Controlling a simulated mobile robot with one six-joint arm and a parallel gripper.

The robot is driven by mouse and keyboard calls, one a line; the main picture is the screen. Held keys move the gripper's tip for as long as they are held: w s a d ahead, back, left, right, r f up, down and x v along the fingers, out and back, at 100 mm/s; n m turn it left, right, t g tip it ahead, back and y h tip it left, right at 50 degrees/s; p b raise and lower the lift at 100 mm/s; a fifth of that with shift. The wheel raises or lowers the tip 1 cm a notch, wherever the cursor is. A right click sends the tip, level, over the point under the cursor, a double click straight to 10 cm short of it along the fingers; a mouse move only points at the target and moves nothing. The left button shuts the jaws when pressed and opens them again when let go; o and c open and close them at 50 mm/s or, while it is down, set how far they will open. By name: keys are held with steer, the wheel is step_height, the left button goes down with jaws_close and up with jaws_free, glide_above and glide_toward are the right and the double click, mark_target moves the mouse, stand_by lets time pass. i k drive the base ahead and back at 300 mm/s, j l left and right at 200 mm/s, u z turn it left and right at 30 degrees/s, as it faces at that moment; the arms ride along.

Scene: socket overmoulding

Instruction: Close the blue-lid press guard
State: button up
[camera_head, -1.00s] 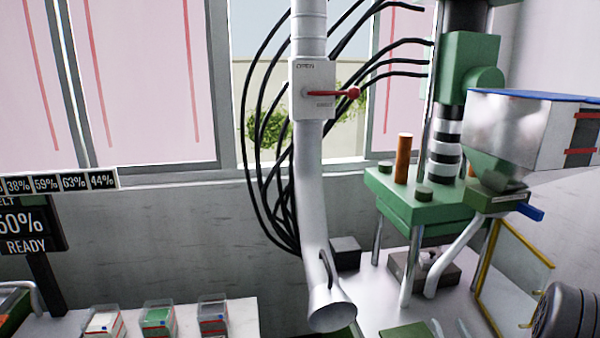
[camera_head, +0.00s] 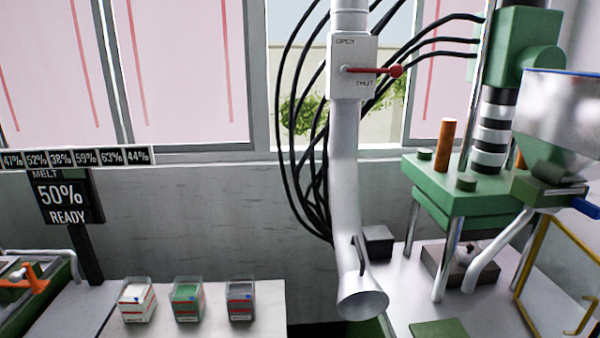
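The green press (camera_head: 462,190) stands at the right on a pale bench. A yellow-framed clear panel (camera_head: 556,262), which looks like the press guard, is at the lower right, partly cut off by the picture edge. It stands at an angle beside the press posts. I cannot tell how far open it is. The metal hopper (camera_head: 558,115) above it has a blue rim along its top, and a small blue tab (camera_head: 586,208) sits below the hopper. My gripper is not in view.
A white duct (camera_head: 345,190) with a red-handled valve (camera_head: 372,70) hangs in front of the press. Several small boxes, one with green contents (camera_head: 187,298), stand on the left bench. A display (camera_head: 67,205) reads melt 50% ready. Black hoses hang behind the duct.

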mark_target(549, 218)
steer(key=l+u, duration=0.1)
steer(key=l, duration=0.45)
steer(key=l+u, duration=0.1)
steer(key=l, duration=0.45)
steer(key=k+l+u, duration=0.1)
steer(key=l, duration=0.95)
steer(key=k+l+u, duration=0.15)
steer(key=l, duration=0.4)
steer(key=k+l+u, duration=0.1)
steer(key=l, duration=0.4)
steer(key=k+l+u, duration=0.1)
steer(key=l, duration=0.45)
steer(key=i+j+u, duration=0.1)
steer(key=i, duration=0.1)
